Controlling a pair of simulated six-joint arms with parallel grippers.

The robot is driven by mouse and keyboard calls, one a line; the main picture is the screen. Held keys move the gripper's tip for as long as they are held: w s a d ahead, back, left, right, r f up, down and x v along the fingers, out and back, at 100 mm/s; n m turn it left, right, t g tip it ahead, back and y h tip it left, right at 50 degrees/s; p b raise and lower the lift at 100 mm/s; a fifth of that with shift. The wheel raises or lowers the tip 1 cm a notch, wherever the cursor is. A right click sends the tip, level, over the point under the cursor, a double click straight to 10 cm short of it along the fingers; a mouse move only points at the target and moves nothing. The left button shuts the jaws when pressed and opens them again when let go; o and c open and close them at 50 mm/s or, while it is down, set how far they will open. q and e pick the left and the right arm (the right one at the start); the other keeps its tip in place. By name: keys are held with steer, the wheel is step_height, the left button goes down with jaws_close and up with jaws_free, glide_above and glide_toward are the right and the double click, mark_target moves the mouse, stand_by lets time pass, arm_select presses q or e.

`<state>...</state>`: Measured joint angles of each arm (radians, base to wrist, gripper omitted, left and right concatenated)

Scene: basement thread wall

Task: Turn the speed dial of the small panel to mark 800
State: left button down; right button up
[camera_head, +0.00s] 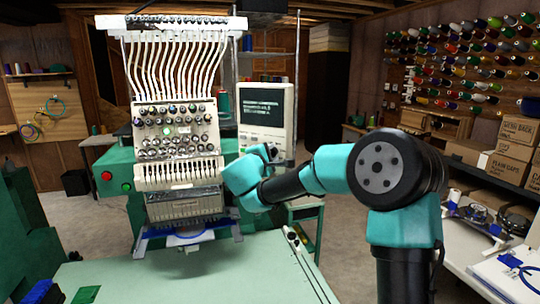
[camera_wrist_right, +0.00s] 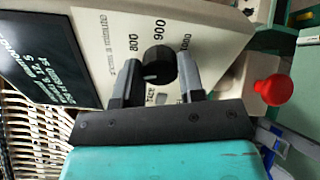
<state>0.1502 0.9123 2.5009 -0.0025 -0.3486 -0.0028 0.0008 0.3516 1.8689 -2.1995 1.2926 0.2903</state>
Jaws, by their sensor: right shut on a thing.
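The small panel (camera_head: 265,112) is a cream box with a dark text screen, right of the embroidery machine in the head view. In the right wrist view its speed dial (camera_wrist_right: 158,62) is a round black knob, with marks 800, 900 and 1000 printed around it. My right gripper (camera_wrist_right: 159,78) has one finger on each side of the dial and is shut on it. I cannot tell clearly which mark the dial points to. My left gripper is out of view.
A red knob (camera_wrist_right: 274,89) sticks out near the panel's edge in the wrist view. The embroidery machine (camera_head: 178,120) stands close to the left of my right gripper. A pale green table (camera_head: 190,275) lies in front. Shelves with boxes (camera_head: 505,150) stand at the right.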

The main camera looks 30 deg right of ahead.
steer(key=m, duration=0.9)
stand_by(0.4)
steer(key=o, duration=0.9)
steer(key=v, duration=1.7)
steer(key=shift+s+a, duration=0.15)
steer(key=shift+s, duration=0.05)
